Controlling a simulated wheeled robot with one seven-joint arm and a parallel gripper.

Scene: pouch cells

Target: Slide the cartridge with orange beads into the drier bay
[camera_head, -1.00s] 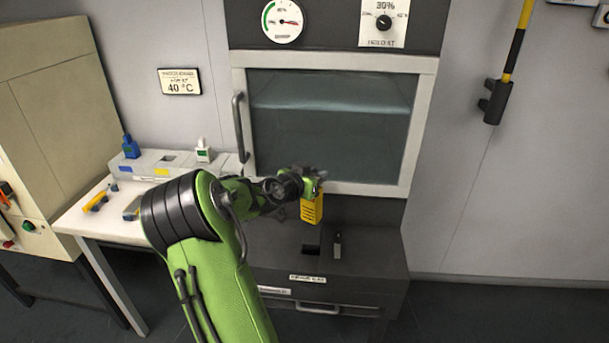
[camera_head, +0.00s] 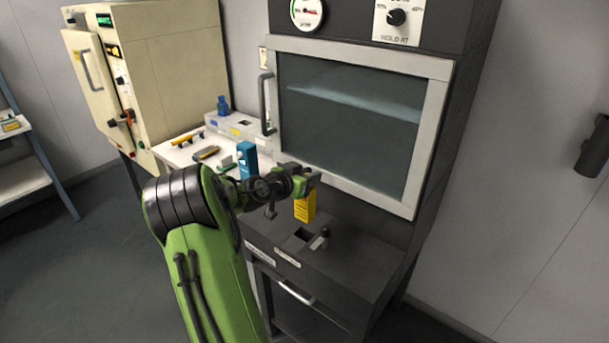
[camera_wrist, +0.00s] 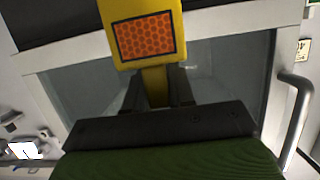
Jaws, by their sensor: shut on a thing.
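The yellow cartridge (camera_head: 305,208) hangs upright below my gripper (camera_head: 305,184) in the head view. Its window of orange beads (camera_wrist: 146,36) faces the wrist camera. In the wrist view my gripper (camera_wrist: 158,88) is shut on the cartridge's narrow yellow neck. The drier bay appears to be the dark square opening (camera_head: 304,235) in the top of the black ledge under the glass-fronted cabinet (camera_head: 350,125). The cartridge is above this opening and apart from it. The inside of the opening is too dark to make out.
A blue cartridge (camera_head: 247,160) stands behind my arm, and another blue one (camera_head: 223,105) sits in the grey rack (camera_head: 245,122). Tools lie on the white table.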

